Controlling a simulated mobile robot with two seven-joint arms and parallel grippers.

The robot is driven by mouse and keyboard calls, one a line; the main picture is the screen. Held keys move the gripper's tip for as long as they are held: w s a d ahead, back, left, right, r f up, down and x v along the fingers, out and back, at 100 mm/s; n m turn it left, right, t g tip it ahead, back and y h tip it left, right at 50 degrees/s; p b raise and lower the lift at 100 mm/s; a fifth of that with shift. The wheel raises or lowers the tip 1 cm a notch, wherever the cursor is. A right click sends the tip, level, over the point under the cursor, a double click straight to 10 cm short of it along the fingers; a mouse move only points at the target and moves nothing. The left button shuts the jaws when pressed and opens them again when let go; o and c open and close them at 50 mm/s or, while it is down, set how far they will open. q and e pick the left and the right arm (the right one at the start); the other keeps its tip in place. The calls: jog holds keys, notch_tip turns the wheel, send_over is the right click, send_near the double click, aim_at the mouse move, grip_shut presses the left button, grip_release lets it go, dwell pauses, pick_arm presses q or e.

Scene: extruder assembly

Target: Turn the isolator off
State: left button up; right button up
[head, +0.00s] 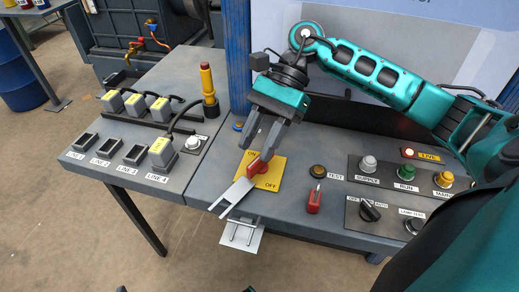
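The isolator is a yellow plate (272,177) marked ON at its upper left and OFF at its lower right, with a red handle (254,168) on it. A flat grey metal piece (232,195) extends from near the handle toward the bench's front edge. My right gripper (256,152) points down over the plate from above. Its two fingers stand apart. The left finger is clear of the handle. My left gripper does not show.
A metal bracket (242,236) hangs at the bench's front edge. A red padlock-like piece (314,202), a TEST button (318,171), supply lamps and buttons, and a black selector knob (370,211) lie to the right.

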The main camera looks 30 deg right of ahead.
pick_arm(q)
jog(key=p, duration=0.1)
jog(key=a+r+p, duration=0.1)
jog(key=p, duration=0.1)
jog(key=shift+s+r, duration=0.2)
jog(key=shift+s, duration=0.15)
pick_arm(e)
notch_tip(320, 180, up, 15)
jog(key=shift+r, duration=0.15)
jog(key=shift+c, duration=0.2)
